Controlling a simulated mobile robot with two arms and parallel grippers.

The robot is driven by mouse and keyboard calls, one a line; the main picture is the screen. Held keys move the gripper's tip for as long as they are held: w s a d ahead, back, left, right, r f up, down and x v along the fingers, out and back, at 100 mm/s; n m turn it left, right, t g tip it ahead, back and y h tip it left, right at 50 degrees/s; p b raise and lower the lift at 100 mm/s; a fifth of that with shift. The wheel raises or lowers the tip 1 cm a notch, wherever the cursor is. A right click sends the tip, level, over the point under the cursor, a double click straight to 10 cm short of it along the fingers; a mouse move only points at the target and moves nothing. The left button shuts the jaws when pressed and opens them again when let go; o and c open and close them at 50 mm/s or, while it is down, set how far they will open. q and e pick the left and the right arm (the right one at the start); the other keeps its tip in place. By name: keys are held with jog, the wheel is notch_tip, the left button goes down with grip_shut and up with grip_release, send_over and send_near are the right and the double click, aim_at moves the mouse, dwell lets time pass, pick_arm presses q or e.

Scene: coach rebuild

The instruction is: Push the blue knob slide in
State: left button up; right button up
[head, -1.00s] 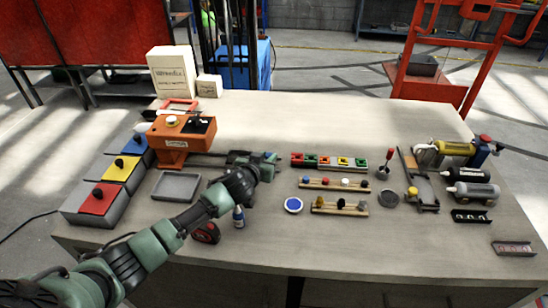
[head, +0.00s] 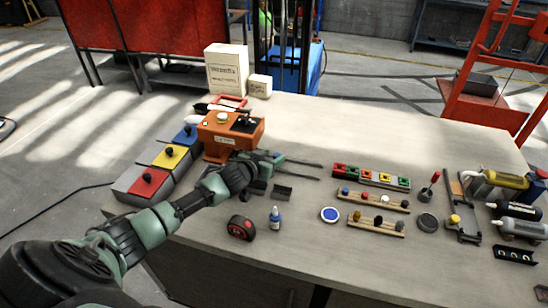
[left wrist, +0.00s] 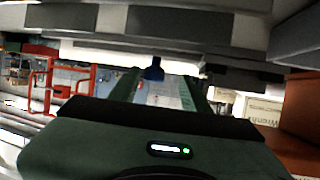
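A blue knob (left wrist: 153,70) shows in the left wrist view, between the two green fingers of my left gripper (head: 279,158), with gaps at its sides. In the head view the gripper hides most of it. My left gripper points right, low over the dark rails (head: 305,163) that run out to the right of the orange housing (head: 212,132). The fingers look apart. I cannot tell whether they touch the knob or the slide. The slide itself is mostly hidden by the gripper. My right gripper is not in view.
Red, yellow and blue blocks (head: 172,157) with black knobs stand at the left. A wheel (head: 241,227) and a small bottle (head: 276,218) stand in front of the gripper. Racks (head: 372,177) lie to its right. White boxes (head: 227,69) stand behind the housing.

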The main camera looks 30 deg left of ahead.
pick_arm(q)
jog(key=shift+d, duration=0.1)
jog(key=shift+s+r, duration=0.15)
jog(key=shift+s, duration=0.4)
jog(key=b+v, duration=0.1)
jog(key=v, duration=0.5)
jog(key=shift+s+r, duration=0.2)
jog(key=shift+s, duration=0.15)
jog(key=shift+f, duration=0.1)
